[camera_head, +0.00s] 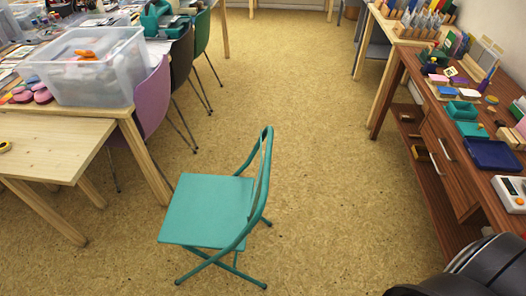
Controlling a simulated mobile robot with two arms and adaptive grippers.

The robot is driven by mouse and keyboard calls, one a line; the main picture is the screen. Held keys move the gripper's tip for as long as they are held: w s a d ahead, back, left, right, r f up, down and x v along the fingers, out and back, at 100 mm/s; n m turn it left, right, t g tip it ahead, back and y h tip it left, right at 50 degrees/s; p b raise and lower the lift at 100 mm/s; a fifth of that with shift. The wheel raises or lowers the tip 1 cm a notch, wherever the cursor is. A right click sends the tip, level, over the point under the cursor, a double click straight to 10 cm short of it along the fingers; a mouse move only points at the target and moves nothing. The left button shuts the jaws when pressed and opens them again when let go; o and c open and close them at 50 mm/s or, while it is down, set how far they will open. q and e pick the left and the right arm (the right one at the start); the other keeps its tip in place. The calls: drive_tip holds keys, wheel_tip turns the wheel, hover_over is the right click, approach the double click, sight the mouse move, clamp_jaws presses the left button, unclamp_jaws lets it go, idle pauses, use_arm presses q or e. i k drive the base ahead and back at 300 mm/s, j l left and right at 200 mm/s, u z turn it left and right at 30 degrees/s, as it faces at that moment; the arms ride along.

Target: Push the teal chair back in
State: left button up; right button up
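The teal chair (207,211) stands upright on the floor in the middle of the camera_head view. Its flat seat points left toward the wooden table (50,150), and its tubular backrest is on the right side. The chair stands apart from the table, with bare floor between its seat and the nearest table legs. Neither of my grippers is in view.
A purple chair (153,100), a dark chair (181,57) and a green chair (202,31) stand along the table's right side. A clear plastic bin (92,85) sits on the table. A brown desk (440,110) lines the right. The floor (300,130) between is clear.

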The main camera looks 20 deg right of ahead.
sight(205, 210)
drive_tip(key=i+l+u, duration=0.1)
drive_tip(key=l+u, duration=0.85)
drive_tip(key=l, duration=0.25)
drive_tip(key=l+u, duration=0.7)
drive_tip(key=l, duration=0.45)
drive_tip(key=i+l+u, duration=0.1)
drive_tip(key=l+u, duration=0.15)
drive_tip(key=l, duration=0.45)
drive_tip(key=l+u, duration=0.2)
drive_tip(key=l, duration=0.45)
drive_tip(key=k+l+u, duration=0.2)
drive_tip(key=l, duration=0.45)
drive_tip(key=l+u, duration=0.25)
drive_tip(key=l, duration=0.45)
drive_tip(key=z, duration=0.95)
drive_tip(key=l+z, duration=0.1)
drive_tip(key=z, duration=1.75)
drive_tip(key=i+z, duration=0.1)
drive_tip(key=z, duration=1.8)
drive_tip(key=j+z, duration=0.1)
drive_tip(key=z, duration=1.75)
drive_tip(key=j+z, duration=0.1)
drive_tip(key=z, duration=0.85)
